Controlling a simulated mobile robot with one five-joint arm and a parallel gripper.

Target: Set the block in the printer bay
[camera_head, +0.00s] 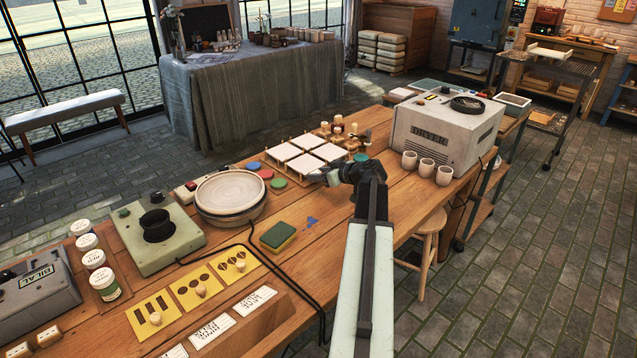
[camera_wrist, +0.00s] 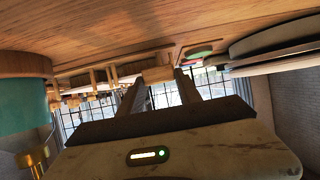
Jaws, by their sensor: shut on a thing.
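My gripper (camera_head: 322,176) reaches low over the wooden table, just right of several white square tiles on a wooden rack. In the wrist view its two fingers (camera_wrist: 158,82) are closed around a small wood-coloured piece (camera_wrist: 157,75), which seems to be the block; only a little of it shows. In the camera_head view I cannot make the piece out. A grey machine with a "BILAL" label (camera_head: 38,280) stands at the near left; it may be the printer. Its bay is not clearly visible.
White tiles (camera_head: 304,163) stand left of my gripper. A teal pot (camera_wrist: 22,105) is close beside it. A dryer (camera_head: 440,135) with several cups stands right, a round wheel (camera_head: 230,195) left. Jars, a pale green machine (camera_head: 150,240) and yellow stencil plates (camera_head: 200,290) crowd the near left.

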